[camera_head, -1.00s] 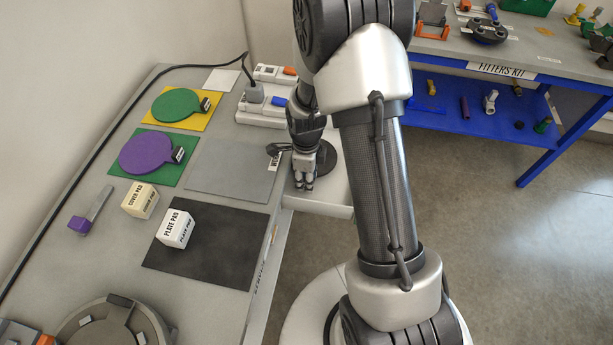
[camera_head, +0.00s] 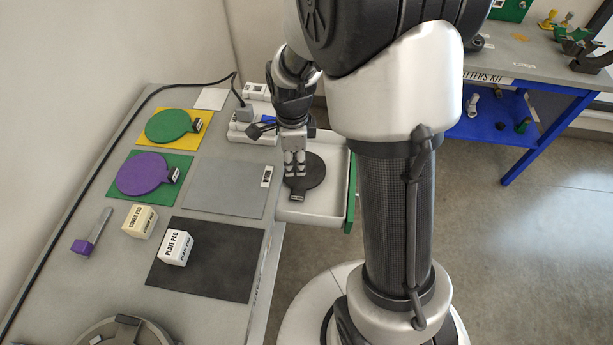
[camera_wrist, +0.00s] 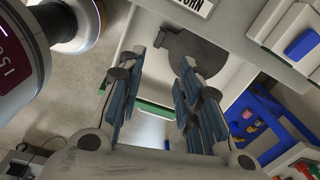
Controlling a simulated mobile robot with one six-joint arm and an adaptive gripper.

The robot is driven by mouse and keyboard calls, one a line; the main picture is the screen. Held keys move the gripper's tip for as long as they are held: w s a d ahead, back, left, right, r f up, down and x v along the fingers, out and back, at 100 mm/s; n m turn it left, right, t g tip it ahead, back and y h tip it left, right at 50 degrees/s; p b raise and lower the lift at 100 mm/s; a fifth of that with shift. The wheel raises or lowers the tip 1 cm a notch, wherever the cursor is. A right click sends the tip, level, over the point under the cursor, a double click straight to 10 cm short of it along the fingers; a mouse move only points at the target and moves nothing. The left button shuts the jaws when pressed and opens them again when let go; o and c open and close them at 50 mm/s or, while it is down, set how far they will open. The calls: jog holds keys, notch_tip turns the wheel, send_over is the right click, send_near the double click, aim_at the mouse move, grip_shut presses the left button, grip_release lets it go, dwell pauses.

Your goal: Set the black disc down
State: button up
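The black disc (camera_head: 308,168) lies flat in a pale open tray or drawer (camera_head: 335,189) at the table's right edge. Its short handle (camera_head: 297,197) points toward the front. My gripper (camera_head: 294,172) is above the disc's left part and hides some of it. In the wrist view, the fingers (camera_wrist: 162,62) are spread apart with nothing between them. Whether a fingertip still touches the disc cannot be told.
Left of the tray are a bare grey mat (camera_head: 228,188), a green disc (camera_head: 168,125) on yellow and a purple disc (camera_head: 142,173) on green. A black mat (camera_head: 210,275) bears the white plate pad box (camera_head: 176,248). A blue-framed bench (camera_head: 515,85) stands at the right.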

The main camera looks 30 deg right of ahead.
jog(key=s+a+r+n+t, duration=0.1)
jog(key=s+a+r+n, duration=0.1)
jog(key=s+r+n, duration=0.35)
jog(key=s+a+r+n+t, duration=0.1)
jog(key=s+r+n, duration=0.2)
jog(key=r+n, duration=0.45)
jog(key=s+a+r+n+t, duration=0.2)
jog(key=s+r+n, duration=0.4)
jog(key=s+n, duration=0.3)
jog(key=shift+s, duration=1.25)
